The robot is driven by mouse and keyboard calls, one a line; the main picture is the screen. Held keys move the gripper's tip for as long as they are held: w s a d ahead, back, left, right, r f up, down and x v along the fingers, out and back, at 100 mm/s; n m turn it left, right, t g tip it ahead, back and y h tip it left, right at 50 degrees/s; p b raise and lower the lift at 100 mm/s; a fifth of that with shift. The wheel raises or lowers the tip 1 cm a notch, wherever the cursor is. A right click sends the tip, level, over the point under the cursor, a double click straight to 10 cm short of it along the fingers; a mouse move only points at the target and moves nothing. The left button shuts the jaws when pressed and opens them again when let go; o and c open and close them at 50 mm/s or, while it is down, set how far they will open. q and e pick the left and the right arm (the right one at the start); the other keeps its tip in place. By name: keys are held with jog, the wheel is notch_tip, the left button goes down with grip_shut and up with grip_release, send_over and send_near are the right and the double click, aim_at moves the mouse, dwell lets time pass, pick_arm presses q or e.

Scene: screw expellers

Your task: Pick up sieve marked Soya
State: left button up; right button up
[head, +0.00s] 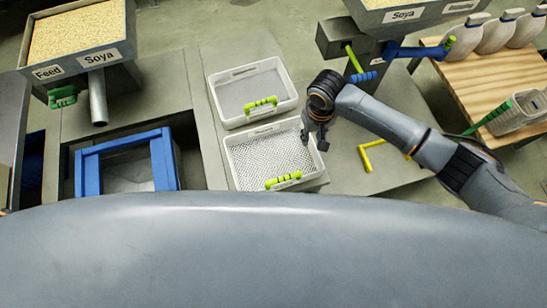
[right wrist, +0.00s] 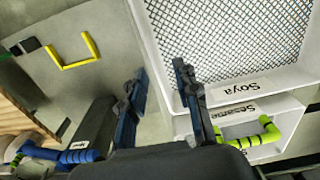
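The sieve marked Soya (right wrist: 232,40) is a white rectangular tray with a coarse mesh floor. It is the nearer of two sieves in the head view (head: 228,160), with a green handle at its near end. Its Soya label is readable in the right wrist view. My right gripper (head: 314,143) is over the right edge of this sieve, near its far right corner. One finger overlaps the sieve's corner in the picture; contact cannot be told. My left gripper is not in view.
A sieve marked Sesame (right wrist: 270,108) lies just beyond, also in the head view (head: 215,98). A yellow bracket (head: 368,157) is on the grey surface at right. A blue frame (head: 88,172) stands left. A wooden table (head: 480,85) with white bottles is at far right.

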aim_at(313, 144)
jog(key=f, duration=0.4)
jog(key=shift+s+d+f+p, duration=0.1)
jog(key=shift+d+f+p, duration=0.05)
jog(key=shift+d+p, duration=0.25)
jog(key=shift+f, duration=0.5)
grip_shut()
